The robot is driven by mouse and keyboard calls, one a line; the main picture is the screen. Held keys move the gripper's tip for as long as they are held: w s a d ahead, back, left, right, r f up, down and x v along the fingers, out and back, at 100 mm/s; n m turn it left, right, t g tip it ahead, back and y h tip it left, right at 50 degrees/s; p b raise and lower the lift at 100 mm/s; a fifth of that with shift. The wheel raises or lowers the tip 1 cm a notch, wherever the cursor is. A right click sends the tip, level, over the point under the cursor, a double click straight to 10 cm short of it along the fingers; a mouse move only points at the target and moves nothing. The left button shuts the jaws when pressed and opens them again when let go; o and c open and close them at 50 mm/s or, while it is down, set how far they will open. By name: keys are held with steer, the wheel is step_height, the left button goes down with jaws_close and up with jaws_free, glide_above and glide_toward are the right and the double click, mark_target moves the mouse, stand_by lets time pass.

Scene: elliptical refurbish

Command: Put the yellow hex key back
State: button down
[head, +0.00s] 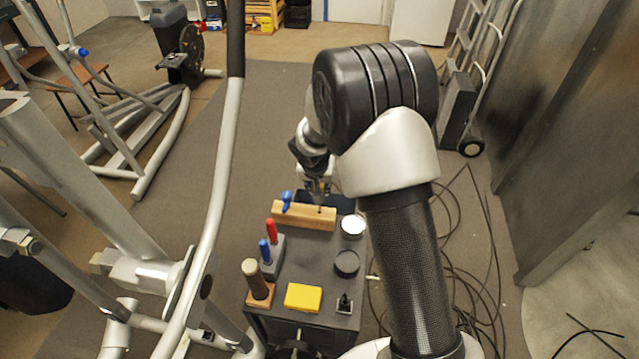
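My gripper (319,186) points down just behind and above the right part of a wooden block (297,217) on the cart. The fingers are small and partly hidden by my arm, so I cannot tell whether they are open or shut, or hold anything. A blue-handled tool (286,201) stands in the left part of the block. A small dark spot, perhaps a hole, shows in the block's right part. I cannot make out a yellow hex key; it may be hidden at the gripper or too small to see.
The dark cart top (316,263) also holds a yellow box-like item (303,297), red- and blue-handled tools, a dark-handled tool on a wooden base, a white-topped round container (353,226) and a black round one (346,263). Exercise-machine bars (222,150) rise at left; cables lie right.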

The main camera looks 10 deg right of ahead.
steer(key=shift+r, duration=0.2)
steer(key=shift+f+b, duration=0.1)
steer(key=shift+b, duration=0.2)
steer(key=shift+f+b, duration=1.9)
steer(key=shift+b, duration=0.4)
steer(key=shift+f, duration=0.15)
steer(key=shift+f+b, duration=0.8)
steer(key=shift+b, duration=0.3)
steer(key=shift+f+b, duration=0.25)
steer(key=shift+b, duration=0.15)
steer(key=shift+f+b, duration=0.25)
steer(key=shift+b, duration=0.1)
steer(key=c, duration=1.2)
jaws_free()
steer(key=shift+c, duration=0.2)
